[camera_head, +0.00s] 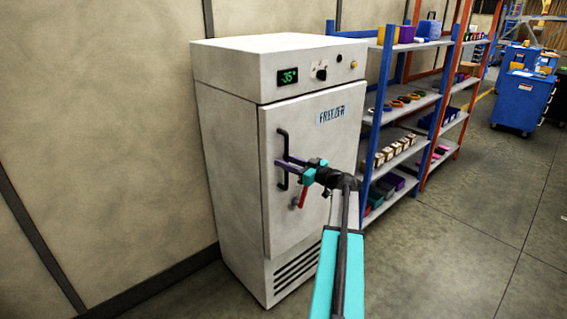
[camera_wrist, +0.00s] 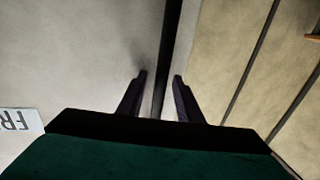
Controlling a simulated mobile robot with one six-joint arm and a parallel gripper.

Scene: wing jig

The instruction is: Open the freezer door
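The freezer (camera_head: 232,150) is a tall off-white cabinet against the wall, and its door (camera_head: 325,145) looks closed. A dark vertical handle (camera_head: 281,146) is on the left side of the door. My gripper (camera_head: 287,162) is at the handle, its purple fingers reaching it at mid-height. In the wrist view my gripper (camera_wrist: 160,78) has its fingers apart, with a dark bar (camera_wrist: 170,35), which looks like the handle, running between them. Gaps show on both sides of the bar. A red lever (camera_head: 303,197) is below my gripper.
A control panel with a green display (camera_head: 289,76) is above the door. Blue and orange shelving (camera_head: 408,105) with bins stands close on the right. The wall (camera_head: 100,120) is behind and left. Open floor (camera_head: 450,260) lies to the front right.

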